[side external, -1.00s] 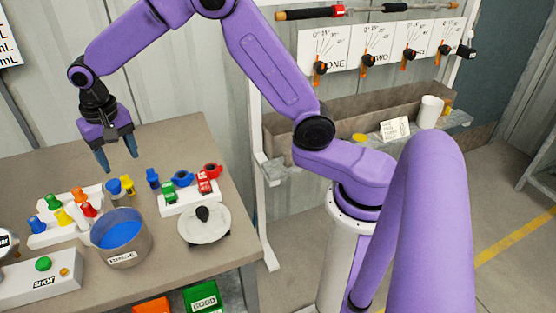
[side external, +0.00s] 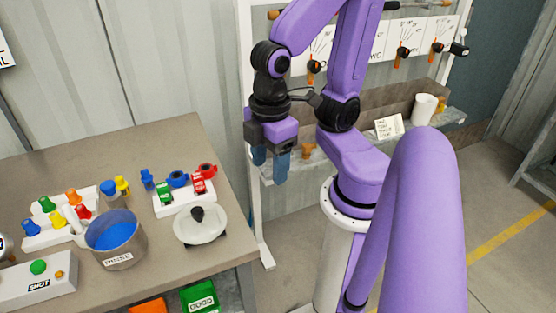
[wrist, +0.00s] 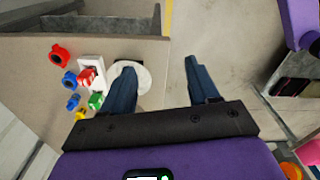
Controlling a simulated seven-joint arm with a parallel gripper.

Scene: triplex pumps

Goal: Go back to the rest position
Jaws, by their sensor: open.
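My gripper (side external: 270,167) is open and empty. In the side view it hangs fingers down, to the right of the table (side external: 150,150) and in front of the wall shelf, apart from both. In the wrist view its two fingers (wrist: 160,88) are spread with nothing between them; the floor and the table edge show beyond. The left finger overlaps the white round dish (wrist: 142,78) in that view.
On the table stand a rinse pot with blue liquid (side external: 114,240), a white dish with a black knob (side external: 200,228), racks of coloured parts (side external: 184,200) and a button box (side external: 38,280). A shelf (side external: 350,150) and dials (side external: 402,52) are behind my arm. Bins (side external: 199,297) sit below.

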